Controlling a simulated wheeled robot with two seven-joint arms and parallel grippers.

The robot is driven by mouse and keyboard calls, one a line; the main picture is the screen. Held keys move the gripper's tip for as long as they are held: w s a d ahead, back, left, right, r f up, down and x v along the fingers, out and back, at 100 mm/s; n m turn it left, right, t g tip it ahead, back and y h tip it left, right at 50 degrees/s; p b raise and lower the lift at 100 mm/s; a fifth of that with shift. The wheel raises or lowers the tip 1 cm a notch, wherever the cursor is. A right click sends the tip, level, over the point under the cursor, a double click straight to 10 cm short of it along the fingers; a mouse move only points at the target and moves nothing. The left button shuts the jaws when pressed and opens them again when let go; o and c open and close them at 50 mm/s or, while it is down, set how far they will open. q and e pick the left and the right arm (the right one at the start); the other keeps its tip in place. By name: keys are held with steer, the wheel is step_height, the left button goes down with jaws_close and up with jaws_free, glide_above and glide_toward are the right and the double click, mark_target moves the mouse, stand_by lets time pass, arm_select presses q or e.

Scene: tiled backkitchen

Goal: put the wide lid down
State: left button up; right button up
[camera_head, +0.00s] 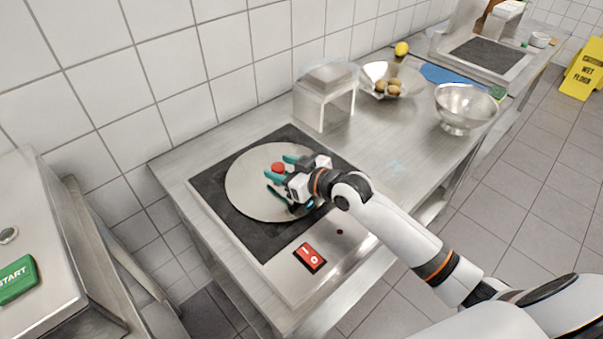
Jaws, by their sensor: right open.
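The wide lid (245,186) is a flat, pale grey disc with a red knob (278,167). It appears to lie flat over the dark square cooktop (213,188) on the steel counter. My right gripper (275,182) is over the right part of the lid, with its teal fingers open close to the red knob. The gripper hides the lid's right edge. Whether a finger touches the knob cannot be told. My left gripper is not in view.
A red switch (310,257) is on the cooktop's front. A clear box-like container (325,97) stands behind it. A bowl with brown items (376,72), a metal colander (464,106) and a lemon (401,48) are further right. The counter between cooktop and colander is mostly clear.

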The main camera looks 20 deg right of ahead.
steer(key=v, duration=1)
steer(key=shift+s+r, duration=0.1)
steer(key=shift+s, duration=0.15)
